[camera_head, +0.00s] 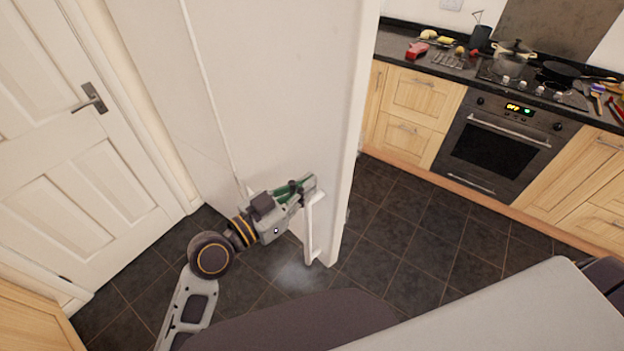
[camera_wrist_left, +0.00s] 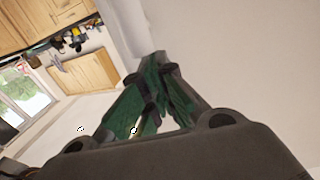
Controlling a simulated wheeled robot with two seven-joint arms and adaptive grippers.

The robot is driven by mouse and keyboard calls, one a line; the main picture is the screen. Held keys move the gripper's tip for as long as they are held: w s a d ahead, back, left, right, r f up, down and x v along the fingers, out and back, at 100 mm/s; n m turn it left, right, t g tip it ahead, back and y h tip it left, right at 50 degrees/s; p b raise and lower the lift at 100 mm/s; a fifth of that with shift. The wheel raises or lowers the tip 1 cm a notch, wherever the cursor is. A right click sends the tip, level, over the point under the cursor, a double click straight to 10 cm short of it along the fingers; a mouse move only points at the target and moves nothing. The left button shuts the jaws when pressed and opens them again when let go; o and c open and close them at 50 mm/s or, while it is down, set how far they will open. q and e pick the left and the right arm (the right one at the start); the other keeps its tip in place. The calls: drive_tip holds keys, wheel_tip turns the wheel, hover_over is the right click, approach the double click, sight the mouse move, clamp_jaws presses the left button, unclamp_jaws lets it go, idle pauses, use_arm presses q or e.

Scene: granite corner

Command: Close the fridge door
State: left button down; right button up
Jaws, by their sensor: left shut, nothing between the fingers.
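The fridge door (camera_head: 275,90) is a tall white panel with a pale vertical handle (camera_head: 311,235) low near its right edge. I cannot tell exactly how far the door stands open. My left gripper (camera_head: 306,186) is shut and empty, with its green fingers at the upper end of the handle, in front of the white panel. I cannot tell whether it touches. In the left wrist view the green fingers (camera_wrist_left: 156,62) meet at their tips beside a plain pale surface. My right gripper is not in view.
A white room door (camera_head: 60,130) stands at the left. An oven (camera_head: 495,145) and wooden cabinets line the back right, under a dark worktop with a pot (camera_head: 512,60) and utensils. Dark tiled floor (camera_head: 400,235) is clear between the fridge and the cabinets.

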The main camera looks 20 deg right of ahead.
use_arm(q)
drive_tip(key=shift+x, duration=0.95)
